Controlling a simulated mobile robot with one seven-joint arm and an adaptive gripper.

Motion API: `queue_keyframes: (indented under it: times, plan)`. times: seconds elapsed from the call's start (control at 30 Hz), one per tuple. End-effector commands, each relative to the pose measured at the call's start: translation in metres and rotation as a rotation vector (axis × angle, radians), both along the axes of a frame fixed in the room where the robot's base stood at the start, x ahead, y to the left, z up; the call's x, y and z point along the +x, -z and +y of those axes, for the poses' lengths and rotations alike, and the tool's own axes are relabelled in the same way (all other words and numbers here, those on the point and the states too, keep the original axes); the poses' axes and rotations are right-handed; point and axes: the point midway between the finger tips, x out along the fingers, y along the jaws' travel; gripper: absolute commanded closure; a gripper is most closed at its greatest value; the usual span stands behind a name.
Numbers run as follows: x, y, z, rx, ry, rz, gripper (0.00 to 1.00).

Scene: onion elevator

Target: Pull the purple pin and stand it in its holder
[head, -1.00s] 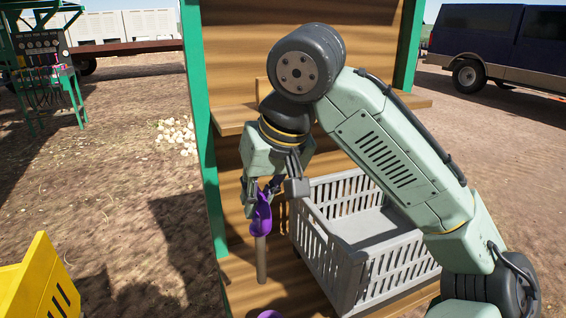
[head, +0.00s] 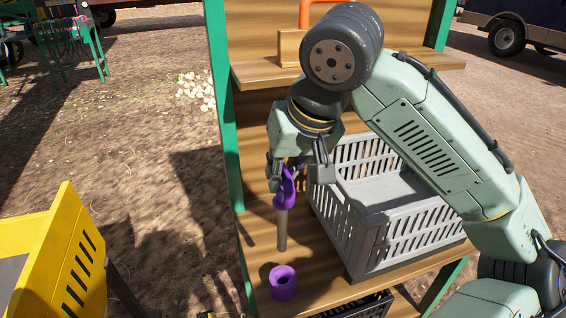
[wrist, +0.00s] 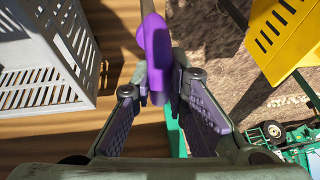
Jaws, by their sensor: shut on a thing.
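The purple pin (head: 284,188) has a purple handle and a grey metal shaft that hangs down nearly upright. My gripper (head: 287,172) is shut on its purple handle. In the wrist view the pin (wrist: 156,45) runs up and away from between the fingers of my gripper (wrist: 162,88). The purple holder (head: 283,284), a short round cup with a hole in its top, stands on the wooden shelf (head: 262,255) near its front. The shaft's lower end shows behind and above the holder in the picture, apart from it.
A grey slatted crate (head: 385,225) stands on the shelf just right of the pin. A green post (head: 222,130) bounds the shelf on the left. An upper shelf (head: 255,74) lies behind. A yellow bin (head: 55,260) is at the lower left.

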Motion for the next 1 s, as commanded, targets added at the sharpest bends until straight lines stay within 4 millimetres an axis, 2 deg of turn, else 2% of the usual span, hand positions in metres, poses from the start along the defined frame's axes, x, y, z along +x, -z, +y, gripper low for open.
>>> queue_keyframes:
  times: [1.0]
  plan:
    - [0.0, 0.062, 0.0, 0.0, 0.0, -0.001, 1.0]
